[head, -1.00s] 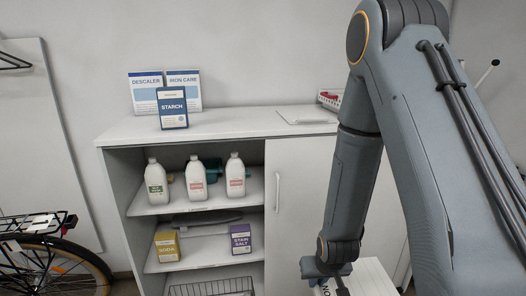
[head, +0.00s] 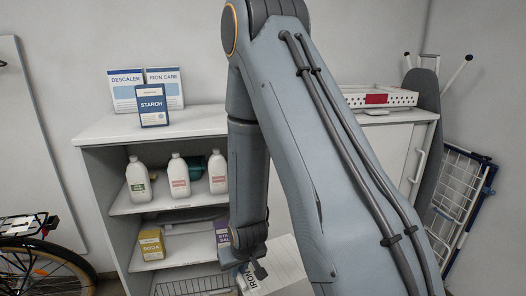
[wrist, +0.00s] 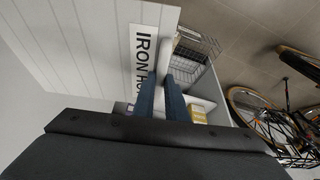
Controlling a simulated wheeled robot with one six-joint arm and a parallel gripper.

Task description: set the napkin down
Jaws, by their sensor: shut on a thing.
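My gripper (head: 250,266) is low in the head view, in front of the right part of the shelf unit and beside a white slatted surface (head: 288,258). In the wrist view, the two dark blue fingers (wrist: 161,92) are close together with a narrow pale thing (wrist: 164,68) between them. I take this to be the napkin, seen nearly edge-on; its outline is hard to tell from the white surfaces behind. In the head view the napkin cannot be made out. A white label (wrist: 144,55) reading "IRON HO..." lies just left of the fingers in the wrist view.
The cabinet top (head: 205,122) carries several boxes, including STARCH (head: 152,105), and a white perforated tray (head: 350,98). Bottles (head: 179,177) stand on the shelf. A wire basket (wrist: 198,45) is right of the fingers. A bicycle (head: 40,262) is at left, a drying rack (head: 462,195) at right.

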